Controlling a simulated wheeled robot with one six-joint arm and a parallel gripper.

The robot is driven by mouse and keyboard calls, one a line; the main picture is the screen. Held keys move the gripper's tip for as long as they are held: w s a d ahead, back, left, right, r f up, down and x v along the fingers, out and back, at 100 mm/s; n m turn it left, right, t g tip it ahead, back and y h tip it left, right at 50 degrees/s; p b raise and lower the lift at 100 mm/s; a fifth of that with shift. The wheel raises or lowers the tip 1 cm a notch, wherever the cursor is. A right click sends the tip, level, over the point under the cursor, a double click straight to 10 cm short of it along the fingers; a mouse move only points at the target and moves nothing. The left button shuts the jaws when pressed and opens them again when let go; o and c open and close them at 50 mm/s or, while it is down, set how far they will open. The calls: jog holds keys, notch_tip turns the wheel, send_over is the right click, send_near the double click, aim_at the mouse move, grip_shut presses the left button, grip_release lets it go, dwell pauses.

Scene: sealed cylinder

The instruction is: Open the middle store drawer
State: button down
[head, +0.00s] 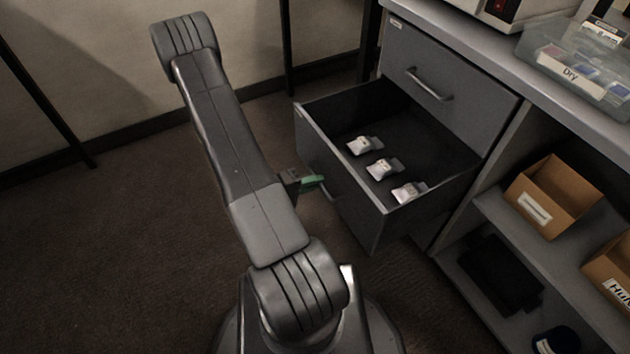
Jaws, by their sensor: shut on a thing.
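The grey store cabinet has a closed top drawer (445,75) with a bar handle (430,85). Below it, the middle drawer (378,225) stands pulled well out. Three small pale items (382,168) lie in a row inside it. My gripper (317,183) is at the drawer's front face, shut on its handle (331,194); a green part shows at the fingers. My arm hides most of the gripper, and only part of the handle shows.
A worktop with a clear box (578,66) labelled "Dry" runs above the cabinet. Open shelves at the right hold cardboard bins (552,195) and a dark folded item (500,275). The carpet at the left is clear; dark metal posts stand at the back.

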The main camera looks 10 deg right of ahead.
jog(key=c, duration=1.5)
grip_release()
jog(key=shift+a, duration=0.1)
jog(key=p+v, duration=0.3)
jog(key=v, duration=1)
jog(key=shift+s+a, duration=0.2)
jog(key=shift+a, duration=0.05)
jog(key=shift+b+x, duration=1.5)
jog(key=shift+x, duration=5.45)
jog(key=shift+r, duration=0.15)
